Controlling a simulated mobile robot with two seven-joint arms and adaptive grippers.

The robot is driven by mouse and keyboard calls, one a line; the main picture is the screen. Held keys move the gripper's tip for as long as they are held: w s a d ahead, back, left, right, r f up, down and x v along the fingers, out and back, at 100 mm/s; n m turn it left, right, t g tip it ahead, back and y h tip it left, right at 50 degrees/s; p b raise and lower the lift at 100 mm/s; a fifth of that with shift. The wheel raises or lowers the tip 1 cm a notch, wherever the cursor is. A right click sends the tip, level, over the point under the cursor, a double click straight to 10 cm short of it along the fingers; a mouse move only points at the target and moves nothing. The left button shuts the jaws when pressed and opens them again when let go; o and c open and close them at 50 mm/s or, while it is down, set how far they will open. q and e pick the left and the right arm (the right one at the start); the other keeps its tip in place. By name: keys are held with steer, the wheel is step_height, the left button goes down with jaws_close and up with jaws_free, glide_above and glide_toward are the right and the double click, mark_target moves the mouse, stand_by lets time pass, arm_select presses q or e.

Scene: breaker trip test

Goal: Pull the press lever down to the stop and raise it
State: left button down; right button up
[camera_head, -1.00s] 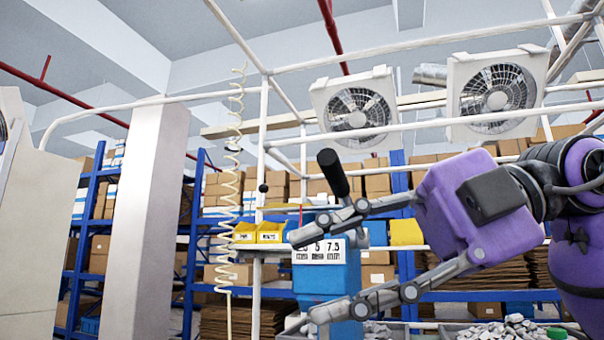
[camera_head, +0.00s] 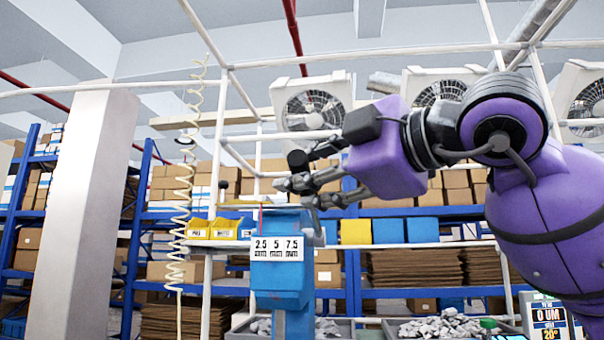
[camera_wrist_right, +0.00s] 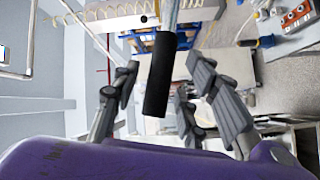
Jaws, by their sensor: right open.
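The blue press (camera_head: 283,268) stands at the middle of the head view with a white label reading 2.5, 5, 7.5. The lever's black grip (camera_head: 298,160) shows above it, partly hidden by my right gripper (camera_head: 302,186). In the right wrist view, the black lever grip (camera_wrist_right: 159,75) lies between the two spread fingers of my right gripper (camera_wrist_right: 165,78). The gripper is open, with gaps visible on both sides of the grip. A pale metal rod (camera_wrist_right: 171,14) continues from the grip's top end in that view. My left gripper is not in view.
Grey bins (camera_head: 398,323) of small pale parts flank the press below. Yellow bins (camera_head: 212,228) sit left of it. A coiled hose (camera_head: 184,180) hangs at left. White frame bars cross above; blue shelving with boxes stands behind.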

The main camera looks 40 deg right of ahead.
steer(key=shift+w+a, duration=0.1)
steer(key=shift+w, duration=0.75)
jaws_close()
